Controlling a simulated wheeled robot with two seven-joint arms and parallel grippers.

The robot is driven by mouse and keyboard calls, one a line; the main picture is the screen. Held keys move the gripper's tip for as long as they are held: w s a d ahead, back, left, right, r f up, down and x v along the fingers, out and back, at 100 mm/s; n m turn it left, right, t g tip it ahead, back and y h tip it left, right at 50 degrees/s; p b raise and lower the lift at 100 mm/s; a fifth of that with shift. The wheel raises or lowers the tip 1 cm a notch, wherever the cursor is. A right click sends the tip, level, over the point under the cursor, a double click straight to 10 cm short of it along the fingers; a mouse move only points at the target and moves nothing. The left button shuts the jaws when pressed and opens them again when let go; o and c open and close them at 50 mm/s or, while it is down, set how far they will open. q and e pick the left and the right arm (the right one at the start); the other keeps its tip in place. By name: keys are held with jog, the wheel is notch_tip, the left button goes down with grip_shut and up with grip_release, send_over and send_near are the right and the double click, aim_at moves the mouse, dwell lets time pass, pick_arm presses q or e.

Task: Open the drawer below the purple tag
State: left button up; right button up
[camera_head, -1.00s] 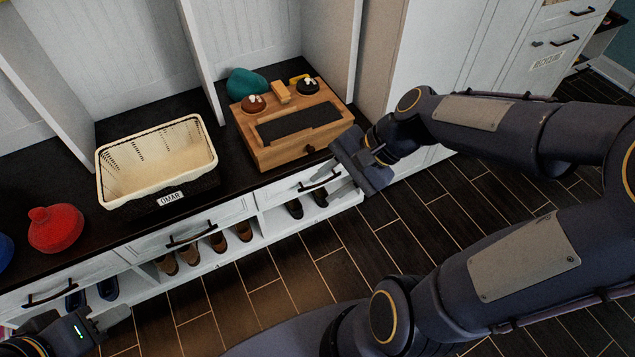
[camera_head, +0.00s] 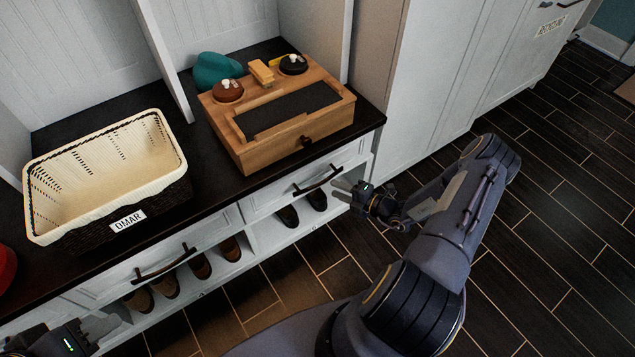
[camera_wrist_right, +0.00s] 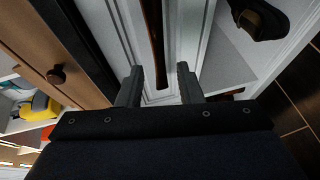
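No purple tag can be made out in either view. A white drawer with a dark bar handle (camera_head: 318,180) is shut under the counter, below the wooden box. My right gripper (camera_head: 345,190) is open at the right end of this drawer, beside the handle. In the right wrist view the handle (camera_wrist_right: 156,45) runs toward the space between my two spread fingers (camera_wrist_right: 160,85), which do not grip it. Another shut drawer with a dark handle (camera_head: 165,263) is to the left. My left gripper (camera_head: 100,327) is at the lower left, its opening unclear.
On the dark counter stand a wooden box (camera_head: 262,152) with a round knob and a cream basket (camera_head: 108,155) labelled OMAR. Shoes (camera_head: 200,265) sit in cubbies under the drawers. A white cabinet (camera_head: 440,80) stands to the right. Dark floor (camera_head: 560,240) is open at right.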

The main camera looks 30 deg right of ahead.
aim_at(321, 183)
jog(key=b+x, duration=0.1)
jog(key=x, duration=0.6)
jog(key=shift+w+a+r, duration=0.1)
jog(key=shift+w+a, duration=0.05)
jog(key=shift+a, duration=0.05)
grip_shut()
